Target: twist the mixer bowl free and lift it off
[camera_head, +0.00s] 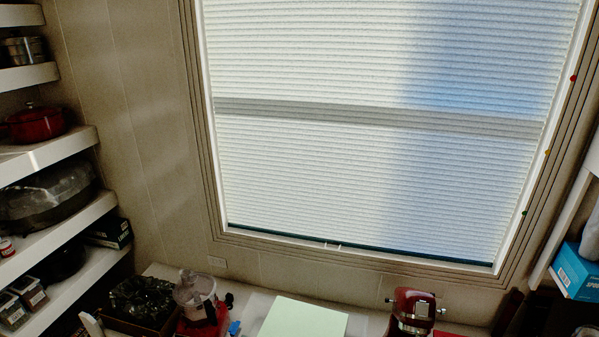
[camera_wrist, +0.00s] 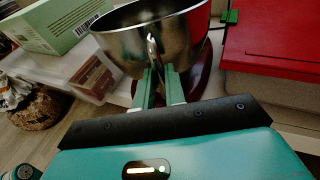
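The mixer bowl (camera_wrist: 185,40) is shiny metal and fills the upper middle of the wrist view. Its upright handle (camera_wrist: 153,48) faces me. My gripper (camera_wrist: 160,72) has a teal body and green fingers. The fingers stand close together, one on each side of the handle, and look shut on it; their contact faces are hidden. The bowl looks upright, with a dark red base part (camera_wrist: 200,82) behind the fingers. In the head view a red and metal mixer (camera_head: 413,308) stands on the counter below the window, cut by the lower edge. My gripper is not in that view.
In the wrist view, a green and white box (camera_wrist: 62,25) and a clear container (camera_wrist: 95,78) are left of the bowl. A red flat-topped thing (camera_wrist: 275,40) is close on the right. In the head view, a red food processor (camera_head: 200,305) stands left of a pale green board (camera_head: 303,319).

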